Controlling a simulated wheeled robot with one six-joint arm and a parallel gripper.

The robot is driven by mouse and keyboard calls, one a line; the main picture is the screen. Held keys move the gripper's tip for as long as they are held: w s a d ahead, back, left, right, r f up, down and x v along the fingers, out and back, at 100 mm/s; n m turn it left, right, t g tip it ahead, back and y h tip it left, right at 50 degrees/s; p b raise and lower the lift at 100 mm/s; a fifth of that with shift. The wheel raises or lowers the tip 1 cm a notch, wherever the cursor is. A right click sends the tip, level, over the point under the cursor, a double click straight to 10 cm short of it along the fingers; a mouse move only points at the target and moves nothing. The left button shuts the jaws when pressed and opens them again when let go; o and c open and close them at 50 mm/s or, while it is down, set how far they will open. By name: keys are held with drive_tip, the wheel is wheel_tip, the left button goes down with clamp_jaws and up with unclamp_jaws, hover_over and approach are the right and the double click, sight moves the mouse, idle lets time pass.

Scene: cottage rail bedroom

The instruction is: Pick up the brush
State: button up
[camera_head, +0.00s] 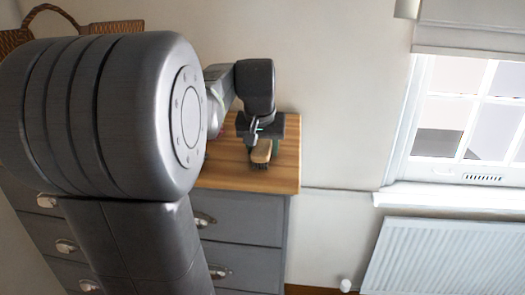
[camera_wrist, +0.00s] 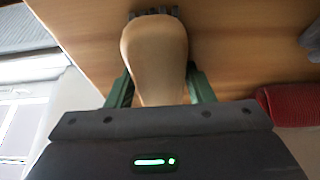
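The brush, with a pale wooden back and dark bristles, is on the wooden top of the dresser in the head view (camera_head: 261,151). In the wrist view the brush's rounded wooden back (camera_wrist: 153,48) fills the upper middle, with dark bristles showing at its far end. My gripper (camera_head: 262,143) is over the brush, with its green fingers apart on either side of it. The fingers also flank the brush in the wrist view (camera_wrist: 158,85). The fingertips are partly hidden by the brush, and I see no clear grip on it.
The grey dresser (camera_head: 240,228) has a wooden top (camera_head: 285,178) with bare room to the right of the brush. A red item (camera_wrist: 290,105) lies at the right in the wrist view. A wicker basket (camera_head: 55,22) stands at the back left. A radiator (camera_head: 440,258) is under the window.

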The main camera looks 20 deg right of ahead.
sight(262, 144)
drive_tip(key=c, duration=0.7)
drive_tip(key=shift+r, duration=0.1)
wheel_tip(262, 144, up, 10)
drive_tip(key=shift+r, duration=0.2)
drive_tip(key=o, duration=0.5)
drive_tip(key=shift+c, duration=1.3)
drive_tip(key=shift+a, duration=0.1)
